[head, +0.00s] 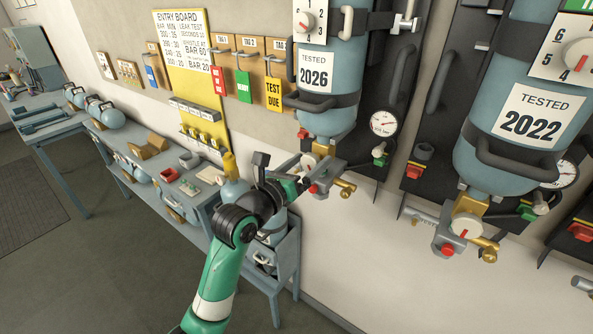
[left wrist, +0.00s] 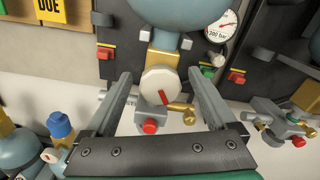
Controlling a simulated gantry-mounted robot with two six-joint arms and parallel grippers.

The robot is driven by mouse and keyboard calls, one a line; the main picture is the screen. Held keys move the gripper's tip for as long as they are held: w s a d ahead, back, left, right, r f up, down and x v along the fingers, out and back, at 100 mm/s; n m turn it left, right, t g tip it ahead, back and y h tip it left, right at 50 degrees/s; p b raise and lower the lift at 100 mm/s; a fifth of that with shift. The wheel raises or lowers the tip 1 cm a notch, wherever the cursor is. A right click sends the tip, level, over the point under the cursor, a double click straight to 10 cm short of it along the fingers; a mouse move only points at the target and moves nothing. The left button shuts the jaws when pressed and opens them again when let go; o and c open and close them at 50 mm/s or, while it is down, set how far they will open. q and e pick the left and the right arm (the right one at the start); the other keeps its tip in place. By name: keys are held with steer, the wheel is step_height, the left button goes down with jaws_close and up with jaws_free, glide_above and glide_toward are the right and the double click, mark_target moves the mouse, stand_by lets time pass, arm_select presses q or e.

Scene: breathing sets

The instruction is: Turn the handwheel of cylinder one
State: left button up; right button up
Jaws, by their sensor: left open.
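A blue-grey cylinder tagged TESTED 2026 (head: 325,110) hangs upside down on the wall board. Its brass valve sits below it, with a white handwheel (left wrist: 162,86) bearing a red mark. In the head view the handwheel (head: 309,164) is partly hidden by my gripper. My left gripper (head: 311,174) is open at this valve. In the left wrist view the handwheel appears between the two fingers (left wrist: 159,76), with gaps on both sides. I cannot tell whether the fingers reach around it. No number "one" is readable on this cylinder. My right gripper is not in view.
A red knob (left wrist: 150,126) and brass outlet (left wrist: 181,107) sit just below the handwheel. A pressure gauge (head: 383,123) is beside the cylinder. A second cylinder tagged 2022 (head: 523,115) with its own handwheel (head: 466,226) hangs right. A cluttered bench (head: 205,203) stands left.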

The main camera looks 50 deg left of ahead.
arm_select(q)
steer(key=p+v, duration=0.2)
steer(key=v, duration=0.1)
steer(key=p+v, duration=0.1)
steer(key=v, duration=0.1)
steer(key=shift+s+r+p, duration=0.2)
steer(key=shift+r+p, duration=0.15)
steer(key=shift+r, duration=0.05)
steer(key=p, duration=0.2)
glide_toward(307, 160)
steer(key=shift+s+d+f, duration=0.15)
steer(key=shift+s+f, duration=0.15)
steer(key=shift+f, duration=0.05)
